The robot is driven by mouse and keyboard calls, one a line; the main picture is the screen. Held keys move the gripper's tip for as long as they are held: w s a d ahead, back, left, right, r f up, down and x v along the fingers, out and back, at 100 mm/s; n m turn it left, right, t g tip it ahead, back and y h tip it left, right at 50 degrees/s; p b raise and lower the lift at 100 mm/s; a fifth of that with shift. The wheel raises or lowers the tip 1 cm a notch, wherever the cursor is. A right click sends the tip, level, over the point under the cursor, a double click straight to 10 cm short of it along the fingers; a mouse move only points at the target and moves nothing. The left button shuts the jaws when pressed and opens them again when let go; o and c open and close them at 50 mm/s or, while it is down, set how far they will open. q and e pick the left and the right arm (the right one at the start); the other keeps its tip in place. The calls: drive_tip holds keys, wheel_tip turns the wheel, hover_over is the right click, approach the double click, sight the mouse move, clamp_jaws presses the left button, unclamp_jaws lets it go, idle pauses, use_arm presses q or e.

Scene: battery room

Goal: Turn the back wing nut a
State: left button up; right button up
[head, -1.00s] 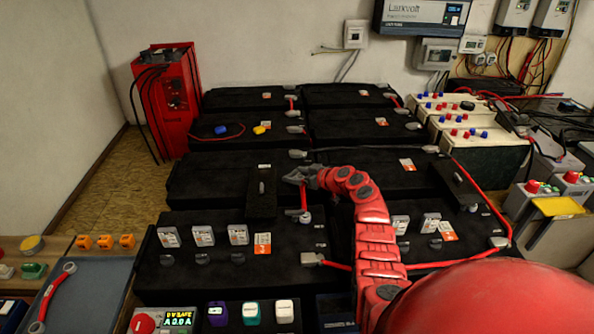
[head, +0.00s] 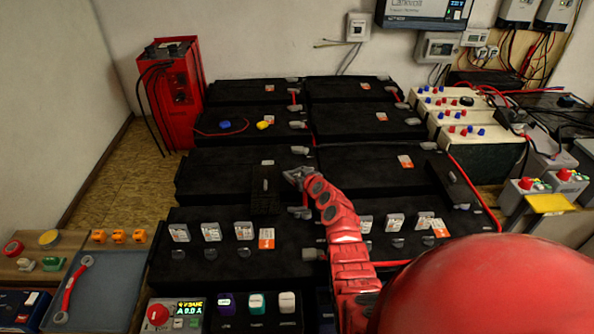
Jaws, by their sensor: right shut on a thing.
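My right gripper (head: 291,175) reaches in over the black batteries on its red arm. It is shut beside a dark upright block (head: 266,190) with a small light fitting on its face. The fingers cover what they hold; it is small and looks to be a wing nut, but I cannot make out its shape or which one it is. A grey terminal (head: 302,150) shows just behind the gripper, and another grey part (head: 301,212) just in front of it. My left gripper is not in view.
Batteries stand close together in rows. A second upright block (head: 452,185) stands at right beside a red cable (head: 480,185). Floor shows at left.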

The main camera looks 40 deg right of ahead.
drive_tip(key=o, duration=1.3)
drive_tip(key=v, duration=1.7)
drive_tip(key=shift+r, duration=0.15)
drive_tip(key=shift+s, duration=0.15)
